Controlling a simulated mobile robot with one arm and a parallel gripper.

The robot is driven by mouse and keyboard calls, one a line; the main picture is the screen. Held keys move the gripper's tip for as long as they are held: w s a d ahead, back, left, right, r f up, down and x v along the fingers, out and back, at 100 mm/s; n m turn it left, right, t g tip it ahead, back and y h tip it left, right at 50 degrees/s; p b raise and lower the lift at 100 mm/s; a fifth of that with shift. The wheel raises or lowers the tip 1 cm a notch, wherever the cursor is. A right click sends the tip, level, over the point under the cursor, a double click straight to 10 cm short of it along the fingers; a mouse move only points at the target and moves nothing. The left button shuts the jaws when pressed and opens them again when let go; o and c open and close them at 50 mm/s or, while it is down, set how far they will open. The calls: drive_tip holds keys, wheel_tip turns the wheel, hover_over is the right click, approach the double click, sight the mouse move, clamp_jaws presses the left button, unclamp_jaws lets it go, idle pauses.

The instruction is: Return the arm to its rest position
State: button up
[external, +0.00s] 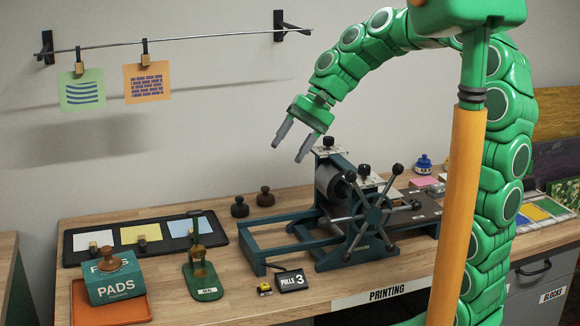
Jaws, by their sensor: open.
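My gripper (293,141) hangs in the air above the left part of the printing press (367,215), with its two grey fingers pointing down and to the left. The fingers are apart and nothing is between them. My green arm arches up from the right and over the press. The gripper appears clear of the press and of the wall behind, though its exact depth is hard to judge.
The bench holds a dark tray (68,243) with paper sheets, a pads box (117,284), an orange tray (140,309), a green stamp stand (205,284), and a pulls counter (291,280). Two dark knobbed weights (240,208) stand behind. A wall rail (190,40) holds two prints.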

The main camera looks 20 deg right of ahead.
drive_tip(key=s+d+f+n+t+h, duration=0.1)
drive_tip(key=s+d+h, duration=0.1)
drive_tip(key=s+d, duration=0.5)
drive_tip(key=s+d+f+n+t+h, duration=0.1)
drive_tip(key=s+d+h, duration=0.15)
drive_tip(key=d, duration=0.85)
drive_tip(key=s+d+f+g+h, duration=0.1)
drive_tip(key=s+d+f, duration=0.2)
drive_tip(key=s, duration=0.3)
drive_tip(key=s+d+f+g+h, duration=0.1)
drive_tip(key=s+d+f, duration=0.2)
drive_tip(key=s+f, duration=0.2)
drive_tip(key=shift+s+d+n+h, duration=0.2)
drive_tip(key=shift+s+n+h, duration=0.15)
drive_tip(key=shift+s, duration=0.45)
